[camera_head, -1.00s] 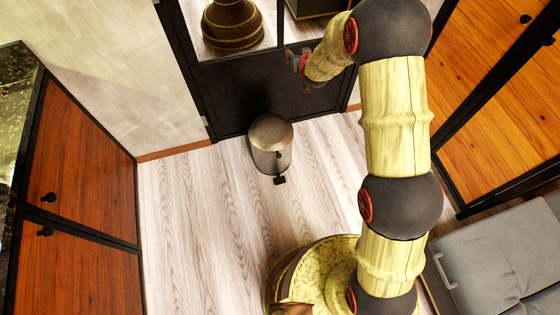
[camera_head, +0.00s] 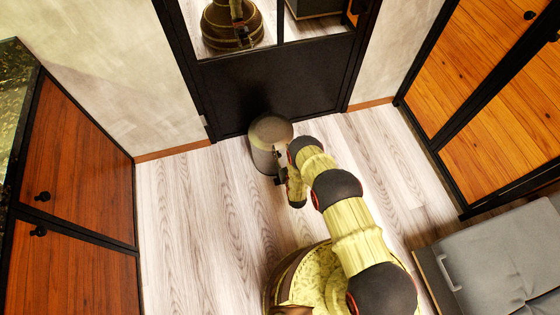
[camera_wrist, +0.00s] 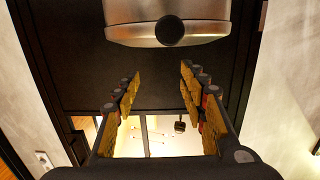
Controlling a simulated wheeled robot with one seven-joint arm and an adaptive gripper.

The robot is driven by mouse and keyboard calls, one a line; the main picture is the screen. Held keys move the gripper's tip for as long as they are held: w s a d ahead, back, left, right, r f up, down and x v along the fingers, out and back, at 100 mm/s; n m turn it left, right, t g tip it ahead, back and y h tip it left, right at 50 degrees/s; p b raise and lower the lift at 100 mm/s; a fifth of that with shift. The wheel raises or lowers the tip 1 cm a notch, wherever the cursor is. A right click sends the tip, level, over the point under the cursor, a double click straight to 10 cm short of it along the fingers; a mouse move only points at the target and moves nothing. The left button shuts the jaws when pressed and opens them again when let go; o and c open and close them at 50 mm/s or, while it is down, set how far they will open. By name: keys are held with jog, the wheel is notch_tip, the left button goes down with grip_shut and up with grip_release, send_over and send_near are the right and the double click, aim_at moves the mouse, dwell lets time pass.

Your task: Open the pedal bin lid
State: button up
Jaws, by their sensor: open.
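The pedal bin (camera_head: 262,157) is a small metallic cylinder standing on the floor before the black door. Its rounded lid (camera_head: 270,128) looks shut. In the head view my gripper (camera_head: 280,158) is close to the bin's right front side and partly hidden by my wrist. The pedal is mostly hidden by my arm.
The black door (camera_head: 275,85) with glass panes stands close behind the bin. Wooden cabinets (camera_head: 75,170) line the left, and wooden panels (camera_head: 500,100) the right. The wooden floor (camera_head: 195,225) left of the bin is clear.

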aim_at(279, 157)
jog(key=s+d+f+t, duration=0.1)
jog(key=s+f, duration=0.5)
jog(key=s, duration=0.3)
jog(key=shift+y, duration=0.3)
jog(key=shift+b+x, duration=1.55)
jog(key=shift+x, duration=2.1)
jog(key=shift+w+d, duration=0.1)
jog(key=shift+c, duration=0.5)
jog(key=shift+f, duration=0.1)
grip_shut()
